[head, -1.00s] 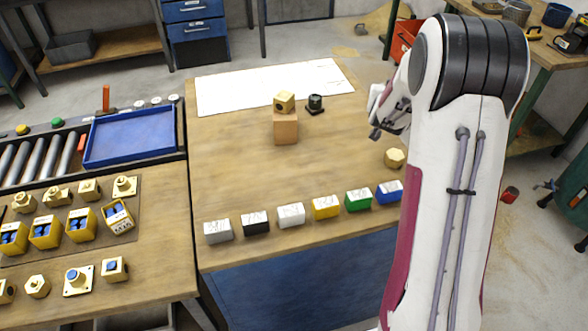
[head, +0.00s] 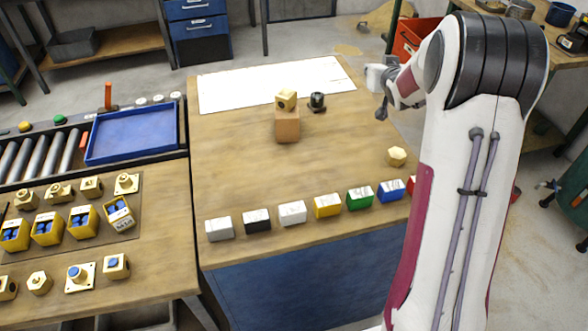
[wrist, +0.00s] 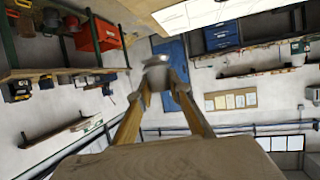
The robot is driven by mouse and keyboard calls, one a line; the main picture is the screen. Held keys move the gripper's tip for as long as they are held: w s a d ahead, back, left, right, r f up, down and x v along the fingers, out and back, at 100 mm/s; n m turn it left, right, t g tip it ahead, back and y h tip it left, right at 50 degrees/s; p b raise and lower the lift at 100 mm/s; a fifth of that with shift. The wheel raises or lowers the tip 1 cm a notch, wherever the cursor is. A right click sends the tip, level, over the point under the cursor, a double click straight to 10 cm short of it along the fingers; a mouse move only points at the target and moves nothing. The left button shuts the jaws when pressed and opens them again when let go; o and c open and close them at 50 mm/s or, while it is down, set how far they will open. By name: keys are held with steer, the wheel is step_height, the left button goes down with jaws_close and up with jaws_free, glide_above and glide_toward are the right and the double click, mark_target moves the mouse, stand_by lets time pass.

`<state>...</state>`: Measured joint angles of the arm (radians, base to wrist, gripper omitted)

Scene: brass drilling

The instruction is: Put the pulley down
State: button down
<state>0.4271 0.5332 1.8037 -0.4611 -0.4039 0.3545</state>
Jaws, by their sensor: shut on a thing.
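My gripper (wrist: 163,88) is shut on a grey, rounded thing, which I take to be the pulley (wrist: 158,74); it shows blurred between the fingertips in the wrist view. In the head view my gripper (head: 383,92) is at the right side of the wooden table (head: 230,150), near its far right edge, and looks raised above it. The arm partly hides it there, so the pulley's outline is not clear in that view.
A white sheet (head: 230,92) covers the table's far end. A brass cube (head: 286,99) sits on a wooden block (head: 287,126), beside a black part (head: 317,102). A brass hexagonal piece (head: 396,156) lies at right. Coloured blocks (head: 327,206) line the front edge. The table's middle is clear.

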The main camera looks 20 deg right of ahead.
steer(key=w+a+r+n+y, duration=0.2)
steer(key=a+n+y, duration=0.55)
steer(key=a, duration=0.45)
steer(key=s+a+f+n+g+y, duration=0.3)
steer(key=s+a+n+g+y, duration=0.1)
steer(key=s+a, duration=0.3)
steer(key=s+a+f+n+g+y, duration=0.3)
steer(key=s+a+n+g+y, duration=0.1)
steer(key=s+a, duration=0.3)
steer(key=shift+s+a+f+n, duration=0.3)
steer(key=shift+s+n, duration=0.15)
steer(key=shift+s, duration=0.4)
steer(key=shift+f, duration=3.05)
steer(key=shift+f, duration=0.15)
steer(key=shift+f, duration=1.75)
